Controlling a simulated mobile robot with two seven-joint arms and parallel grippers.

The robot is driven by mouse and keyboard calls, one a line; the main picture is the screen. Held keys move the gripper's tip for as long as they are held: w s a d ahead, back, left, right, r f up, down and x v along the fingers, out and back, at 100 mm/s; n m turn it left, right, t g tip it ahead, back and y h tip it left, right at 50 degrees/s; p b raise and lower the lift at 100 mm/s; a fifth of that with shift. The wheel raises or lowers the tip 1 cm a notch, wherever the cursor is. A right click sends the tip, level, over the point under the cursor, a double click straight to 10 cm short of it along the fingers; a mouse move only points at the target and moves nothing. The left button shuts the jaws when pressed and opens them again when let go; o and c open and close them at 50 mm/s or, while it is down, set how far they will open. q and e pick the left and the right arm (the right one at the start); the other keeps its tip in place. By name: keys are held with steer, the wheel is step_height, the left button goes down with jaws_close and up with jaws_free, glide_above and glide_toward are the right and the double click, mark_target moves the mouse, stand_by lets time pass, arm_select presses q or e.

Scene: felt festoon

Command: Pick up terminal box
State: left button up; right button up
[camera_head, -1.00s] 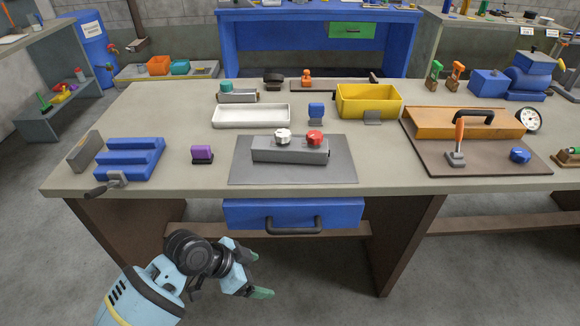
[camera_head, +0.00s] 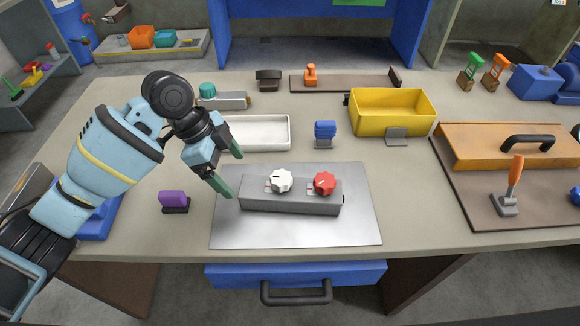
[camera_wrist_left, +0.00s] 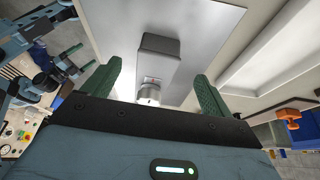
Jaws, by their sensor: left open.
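The terminal box appears to be the long grey box (camera_head: 290,200) with a white knob (camera_head: 281,181) and a red knob (camera_head: 324,183) on top. It lies on a grey mat (camera_head: 350,228) on the workbench. My left gripper (camera_head: 229,172) is open and empty, above and to the left of the box's left end. In the left wrist view the grey box (camera_wrist_left: 162,60) shows between the open green fingers of my left gripper (camera_wrist_left: 157,75), still apart from them. The white knob (camera_wrist_left: 149,92) also shows there. Parts of my right arm seem to show at that view's left; its jaw state is unclear.
A white tray (camera_head: 262,146) and a blue block on a stand (camera_head: 324,132) stand behind the mat. A yellow bin (camera_head: 390,125) is at the back right. A purple block (camera_head: 173,199) sits left of the mat. An orange sloped case (camera_head: 470,160) is to the right.

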mark_target(241, 185)
arm_select(q)
steer(key=shift+s+d, duration=0.1)
steer(key=shift+s, duration=0.15)
steer(key=shift+x, duration=0.95)
steer(key=shift+w+f, duration=0.1)
steer(key=shift+f, duration=0.25)
steer(key=shift+d+f, duration=0.1)
steer(key=shift+f, duration=0.15)
steer(key=x, duration=0.4)
steer(key=shift+f, duration=0.25)
arm_select(e)
steer(key=shift+s+f, duration=0.15)
steer(key=shift+s, duration=0.25)
arm_select(q)
steer(key=shift+c, duration=0.3)
